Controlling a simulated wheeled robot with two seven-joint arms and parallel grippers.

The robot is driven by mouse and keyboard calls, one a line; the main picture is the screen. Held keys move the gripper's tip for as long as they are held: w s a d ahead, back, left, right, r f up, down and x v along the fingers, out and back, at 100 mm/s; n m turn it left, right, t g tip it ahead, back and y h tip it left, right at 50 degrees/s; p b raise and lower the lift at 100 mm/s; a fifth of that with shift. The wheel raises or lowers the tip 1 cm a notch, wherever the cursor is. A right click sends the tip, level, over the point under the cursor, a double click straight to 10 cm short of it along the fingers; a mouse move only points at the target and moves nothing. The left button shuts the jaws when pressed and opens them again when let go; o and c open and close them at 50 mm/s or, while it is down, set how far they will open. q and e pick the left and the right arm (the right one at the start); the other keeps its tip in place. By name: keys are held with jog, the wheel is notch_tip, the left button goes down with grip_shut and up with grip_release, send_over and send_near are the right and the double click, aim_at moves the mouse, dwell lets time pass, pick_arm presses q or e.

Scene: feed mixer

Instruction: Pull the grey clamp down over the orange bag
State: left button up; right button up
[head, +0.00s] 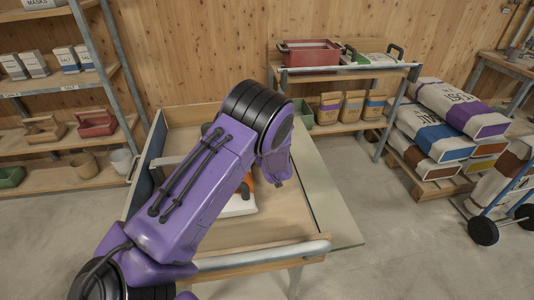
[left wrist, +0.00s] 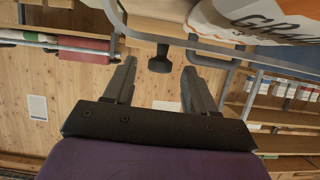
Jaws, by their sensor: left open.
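The orange bag (head: 250,182) is mostly hidden behind my left arm in the head view; only a sliver of orange shows above a white base (head: 238,207). In the left wrist view a white and orange printed bag (left wrist: 265,18) shows at the top right. A grey tubular bar (left wrist: 138,36), seemingly the clamp, runs below it, with a dark knob (left wrist: 160,60) near it. My left gripper (left wrist: 160,68) is open, its two fingers apart on either side of the knob in the picture. I cannot tell whether they touch it. My right gripper is out of view.
The wooden bench (head: 285,228) has a raised edge and a grey front rail (head: 262,254). A shelf unit (head: 120,75) stands at left, and a rack with a red toolbox (head: 310,54) stands behind. Stacked sacks (head: 440,125) and a hand cart (head: 484,230) are at right.

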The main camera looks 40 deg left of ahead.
pick_arm(q)
jog(key=v, duration=0.5)
jog(key=shift+s, duration=0.1)
jog(key=p+x, duration=0.1)
jog(key=x, duration=0.9)
jog(key=shift+a+r, duration=0.1)
jog(key=shift+r, duration=0.05)
jog(key=shift+r+p, duration=0.45)
jog(key=shift+r, duration=0.45)
jog(key=shift+r+t, duration=0.25)
jog(key=shift+t, duration=0.05)
